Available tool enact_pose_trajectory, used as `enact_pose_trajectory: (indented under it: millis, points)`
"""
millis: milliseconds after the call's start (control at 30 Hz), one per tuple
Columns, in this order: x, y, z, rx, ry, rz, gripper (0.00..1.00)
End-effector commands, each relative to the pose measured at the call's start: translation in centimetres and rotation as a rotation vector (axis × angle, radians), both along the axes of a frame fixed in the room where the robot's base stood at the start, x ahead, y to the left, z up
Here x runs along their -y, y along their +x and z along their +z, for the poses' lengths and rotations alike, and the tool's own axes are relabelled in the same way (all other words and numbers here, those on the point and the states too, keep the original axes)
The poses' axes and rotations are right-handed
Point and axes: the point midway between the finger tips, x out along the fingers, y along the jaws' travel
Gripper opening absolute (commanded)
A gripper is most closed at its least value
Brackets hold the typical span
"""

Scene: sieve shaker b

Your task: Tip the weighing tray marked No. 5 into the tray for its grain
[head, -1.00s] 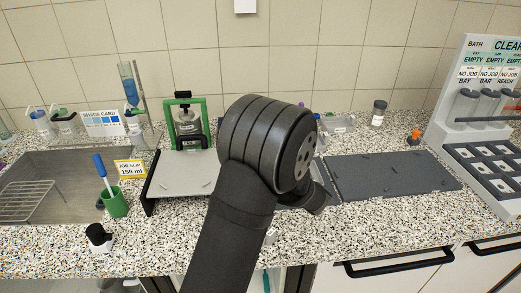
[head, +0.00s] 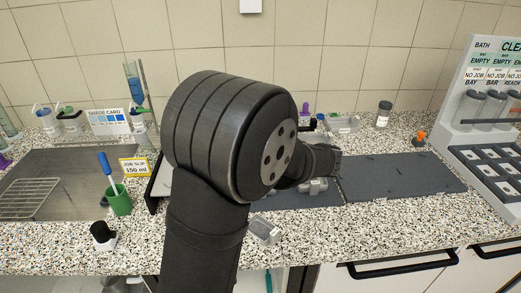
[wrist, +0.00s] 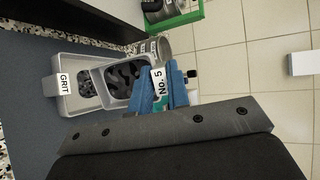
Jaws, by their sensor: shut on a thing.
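The weighing tray marked No. 5 (wrist: 101,72) is a small grey tray with dark, coarse pieces in it, in the wrist view. Its white No. 5 label faces my gripper. My gripper (wrist: 174,86) has blue fingertips shut on the tray's label end. The tray marked GRIT (wrist: 62,105) is a larger grey tray just left of and partly behind tray No. 5. It also has dark pieces in it. The held tray overlaps it in the picture; I cannot tell the height between them.
A green-framed device (wrist: 184,14) stands near the top of the wrist view. In the head view, a small grey tray (head: 264,231) lies near the counter's front. The dark mat (head: 400,176) is mostly clear on the right, before a white rack (head: 478,120).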

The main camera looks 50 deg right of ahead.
Motion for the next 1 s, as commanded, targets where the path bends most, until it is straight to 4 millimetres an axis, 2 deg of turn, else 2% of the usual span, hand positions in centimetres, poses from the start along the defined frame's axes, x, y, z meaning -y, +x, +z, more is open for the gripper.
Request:
enact_pose_trajectory:
  millis: [667,1000]
  points:
    - [0.0,0.2,1.7,-0.530,0.293,0.004,0.00]
    - [0.1,0.3,2.7,-0.875,0.486,0.004,0.00]
